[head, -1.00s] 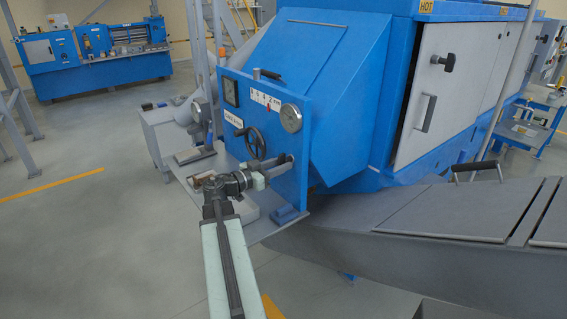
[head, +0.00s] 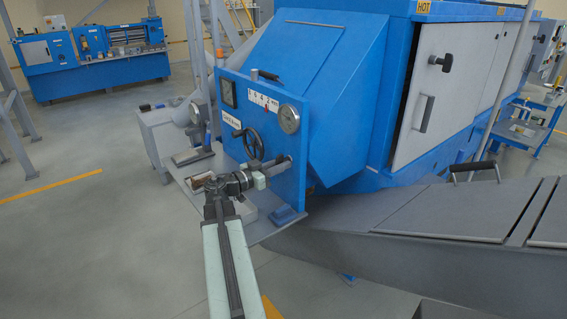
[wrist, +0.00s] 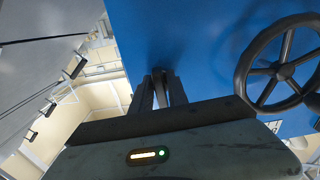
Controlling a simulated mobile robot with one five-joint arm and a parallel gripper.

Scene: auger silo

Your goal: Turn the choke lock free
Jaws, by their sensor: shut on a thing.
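The blue control panel (head: 275,190) stands upright in the head view. My gripper (head: 281,162) reaches its lower right part, below a round gauge. In the wrist view my gripper (wrist: 160,86) has its two fingers closed around a narrow dark piece, which I take to be the choke lock (wrist: 161,90). Most of that piece is hidden by the fingers, so its angle is hard to tell. A black spoked handwheel (head: 252,143) sits on the panel to the left of my gripper. It also shows at the right of the wrist view (wrist: 283,68).
The panel carries a number scale with a red pointer (head: 265,108), a round gauge (head: 289,119) and a dark square display (head: 229,92). A grey shelf (head: 262,232) with a blue block (head: 288,215) lies below. A grey trough (head: 400,240) is at right; open floor at left.

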